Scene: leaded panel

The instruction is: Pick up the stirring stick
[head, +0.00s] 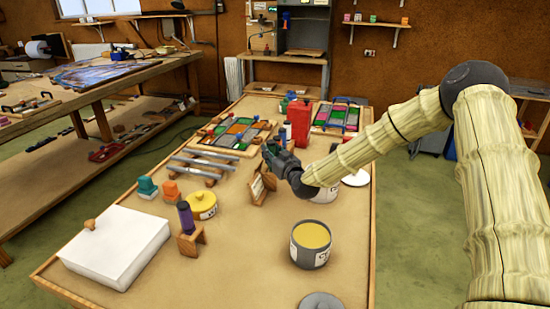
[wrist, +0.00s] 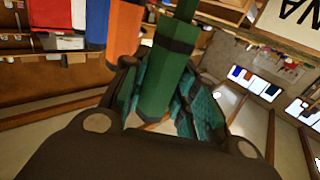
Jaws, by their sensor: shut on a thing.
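My gripper (head: 278,156) is above the middle of the table, beside a small wooden stand (head: 260,189). In the wrist view, its teal-padded fingers (wrist: 160,105) are shut on a green rod-like thing (wrist: 160,85) with a dark band near its upper part. An orange piece (wrist: 124,32) shows just left of it. I cannot tell for certain whether the green thing is the stirring stick. In the head view it is too small to make out against the gripper. An open can (head: 310,254) of yellow content stands at the front right of the gripper.
The table (head: 240,275) also carries a white lidded box (head: 115,247), a yellow lidded pot (head: 201,205), a purple bottle on a wooden block (head: 187,218), metal bars (head: 205,160), a red canister (head: 299,125) and colored glass panels (head: 237,135). The front middle is clear.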

